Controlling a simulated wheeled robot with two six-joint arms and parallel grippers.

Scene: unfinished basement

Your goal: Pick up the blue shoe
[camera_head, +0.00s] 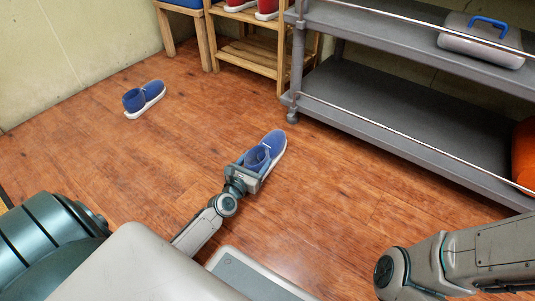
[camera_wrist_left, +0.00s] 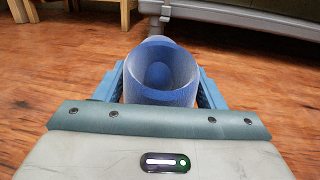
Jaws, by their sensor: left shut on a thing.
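A blue shoe (camera_head: 276,143) with a pale sole is in the middle of the head view, at or just above the wooden floor. My left gripper (camera_head: 257,168) is shut on its heel end, with the toe pointing away. In the left wrist view the shoe's open collar (camera_wrist_left: 160,80) fills the space between the two fingers of the left gripper (camera_wrist_left: 162,88). A second blue shoe (camera_head: 145,98) lies alone on the floor at the upper left. My right gripper is not in view; only part of that arm shows at the lower right.
A grey shelf cart (camera_head: 400,110) stands at the right with a grey toolbox (camera_head: 482,42) on its upper shelf. A wooden rack (camera_head: 250,55) with red shoes (camera_head: 266,10) stands at the back.

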